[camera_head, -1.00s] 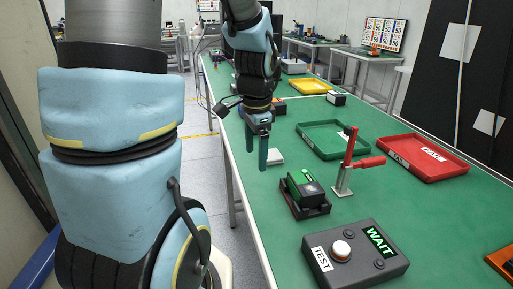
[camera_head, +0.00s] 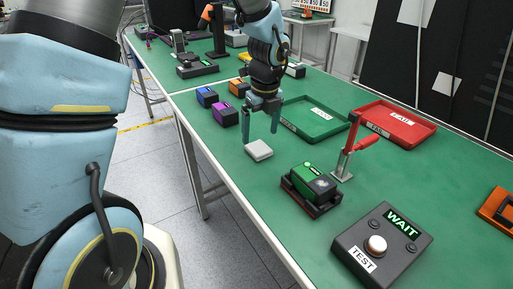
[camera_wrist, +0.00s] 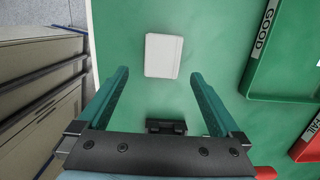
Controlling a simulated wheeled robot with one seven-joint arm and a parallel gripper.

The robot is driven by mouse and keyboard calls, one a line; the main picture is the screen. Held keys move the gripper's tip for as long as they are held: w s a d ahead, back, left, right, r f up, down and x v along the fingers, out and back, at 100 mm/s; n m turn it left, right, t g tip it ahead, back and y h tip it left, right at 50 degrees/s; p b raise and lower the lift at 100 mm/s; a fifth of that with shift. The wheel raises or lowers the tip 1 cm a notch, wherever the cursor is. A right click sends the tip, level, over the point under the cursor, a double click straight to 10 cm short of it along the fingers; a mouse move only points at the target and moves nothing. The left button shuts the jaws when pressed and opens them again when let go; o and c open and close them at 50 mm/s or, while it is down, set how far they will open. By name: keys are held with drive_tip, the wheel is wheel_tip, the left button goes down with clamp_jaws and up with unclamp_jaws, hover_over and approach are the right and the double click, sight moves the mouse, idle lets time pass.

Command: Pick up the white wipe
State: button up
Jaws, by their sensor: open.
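The white wipe (camera_head: 258,150) is a small flat white pad lying on the green table (camera_head: 222,168), close to its left edge. My gripper (camera_head: 261,128) is above the table around the wipe in the head view, with its two teal fingers apart and nothing between them. In the wrist view the wipe (camera_wrist: 163,56) lies ahead of the open fingertips (camera_wrist: 158,72), roughly centred between them. I cannot tell the exact height of the fingertips over the table.
A green tray (camera_head: 340,126) and a red tray (camera_head: 428,129) stand to the right. A black fixture with a green-topped block (camera_head: 313,183), a red-handled clamp (camera_head: 347,150) and a button box (camera_head: 383,247) are nearer. Purple (camera_head: 224,115), blue and orange blocks stand behind left.

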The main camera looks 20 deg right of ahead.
sight(259, 147)
drive_tip(key=shift+w+d+f+p, duration=0.1)
drive_tip(key=shift+w+f+p, duration=0.2)
drive_tip(key=shift+f, duration=0.65)
drive_tip(key=shift+w+f+p, duration=0.15)
drive_tip(key=shift+f+p, duration=0.3)
drive_tip(key=shift+f, duration=0.55)
drive_tip(key=shift+w+d+f+p, duration=0.1)
drive_tip(key=shift+w+f+p, duration=0.2)
drive_tip(key=shift+f, duration=0.65)
drive_tip(key=shift+c, duration=0.4)
drive_tip(key=c, duration=1.2)
drive_tip(key=shift+o, duration=0.2)
drive_tip(key=shift+r, duration=0.1)
wheel_tip(259, 147, up, 10)
drive_tip(key=b, duration=0.2)
